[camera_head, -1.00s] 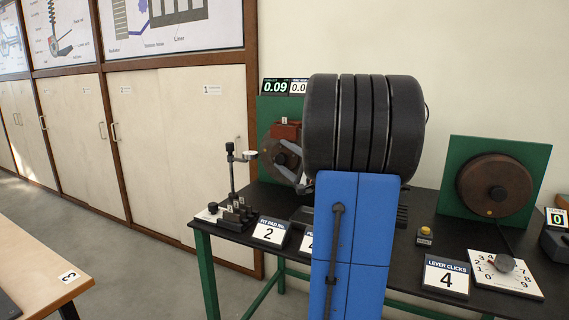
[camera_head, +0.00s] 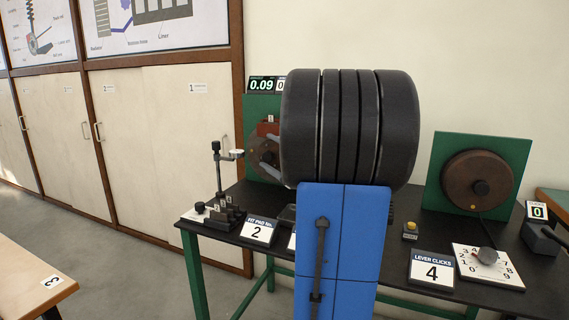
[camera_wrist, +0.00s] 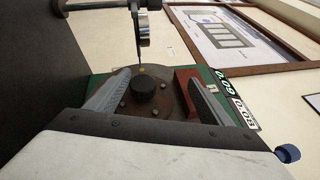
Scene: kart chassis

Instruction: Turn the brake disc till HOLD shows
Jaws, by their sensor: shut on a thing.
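The brake disc (camera_head: 262,152) is a brown disc on the left green board (camera_head: 250,107), with a red block (camera_head: 267,128) at its upper edge. In the wrist view, the disc (camera_wrist: 157,101) shows a dark hub (camera_wrist: 145,90), small bolts and a yellow dot. My gripper (camera_wrist: 158,78) has its fingers wide apart across the disc, one on each side of the hub, and is shut on the disc. The right finger is beside the red block (camera_wrist: 185,90). Exact contact points are hard to see. A green readout (camera_head: 262,84) shows 0.09. No HOLD is visible.
A dial gauge (camera_wrist: 142,24) reaches its thin stem toward the disc. A second readout (camera_wrist: 244,112) shows 0.08. My own body hides much of the bench middle. A second brown disc (camera_head: 478,182), a LEVER CLICKS 4 card (camera_head: 431,271) and a number dial (camera_head: 488,268) stand at right.

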